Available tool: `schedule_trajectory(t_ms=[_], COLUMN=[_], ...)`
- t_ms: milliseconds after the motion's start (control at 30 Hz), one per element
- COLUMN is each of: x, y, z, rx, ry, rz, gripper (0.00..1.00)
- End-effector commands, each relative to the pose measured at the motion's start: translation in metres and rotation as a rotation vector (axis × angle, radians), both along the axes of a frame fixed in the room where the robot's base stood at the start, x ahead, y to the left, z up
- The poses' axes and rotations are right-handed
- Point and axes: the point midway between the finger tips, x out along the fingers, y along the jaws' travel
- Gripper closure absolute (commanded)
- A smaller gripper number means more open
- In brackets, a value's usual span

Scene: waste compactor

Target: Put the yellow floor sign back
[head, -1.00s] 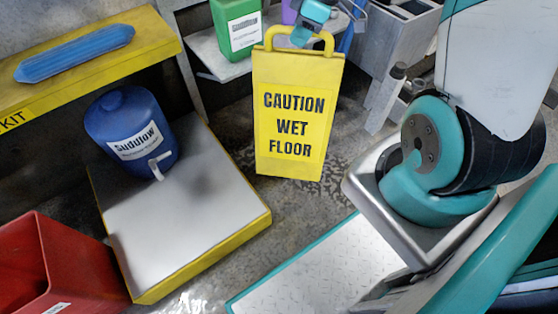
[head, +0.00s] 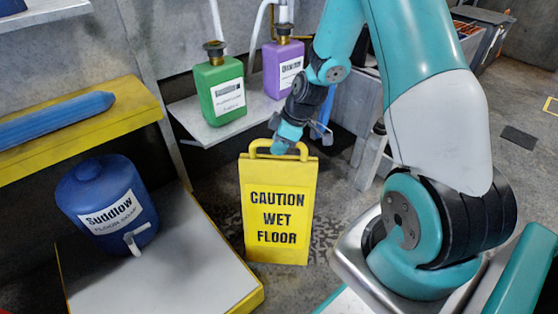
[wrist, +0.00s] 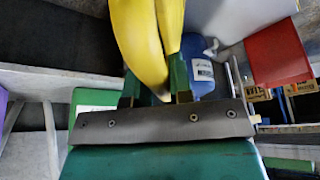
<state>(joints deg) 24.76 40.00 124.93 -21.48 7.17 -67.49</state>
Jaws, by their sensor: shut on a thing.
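The yellow floor sign (head: 278,215) reads "CAUTION WET FLOOR" and hangs or stands upright in the middle of the head view. My gripper (head: 284,146) is at its top and shut on the sign's handle (head: 262,148). In the wrist view, the yellow sign (wrist: 140,35) runs between the two fingers of my gripper (wrist: 157,90). I cannot tell for sure whether the sign's lower edge touches the floor.
A blue Suddlow jug (head: 105,205) stands on a yellow-edged platform (head: 215,270) left of the sign. Green (head: 220,90) and purple (head: 283,68) bottles stand on a shelf behind. A blue roll (head: 55,117) lies on the yellow ledge (head: 120,120). Open floor (head: 510,100) shows at right.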

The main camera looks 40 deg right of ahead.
Motion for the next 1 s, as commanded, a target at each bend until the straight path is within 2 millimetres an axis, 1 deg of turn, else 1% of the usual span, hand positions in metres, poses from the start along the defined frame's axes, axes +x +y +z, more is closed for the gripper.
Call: schedule_trajectory(t_ms=[133, 300, 367, 733, 767, 800, 867, 1000], x=[0.001, 0.000, 0.001, 0.001, 0.000, 0.000, 0.000, 0.000], y=[0.000, 0.000, 0.000, 0.000, 0.000, 0.000, 0.000, 0.000], z=[-0.010, -0.036, -0.042, -0.045, -0.046, -0.045, -0.045, -0.045], rx=[0.000, 0.001, 0.000, 0.000, 0.000, 0.000, 0.000, 0.000], ry=[-0.002, -0.001, -0.001, -0.003, 0.000, 0.000, 0.000, 0.000], rz=[0.001, 0.000, 0.001, 0.000, 0.001, 0.001, 0.001, 0.001], gripper=[1.00, 1.00, 1.00, 1.00, 0.77, 0.68, 0.54, 0.54])
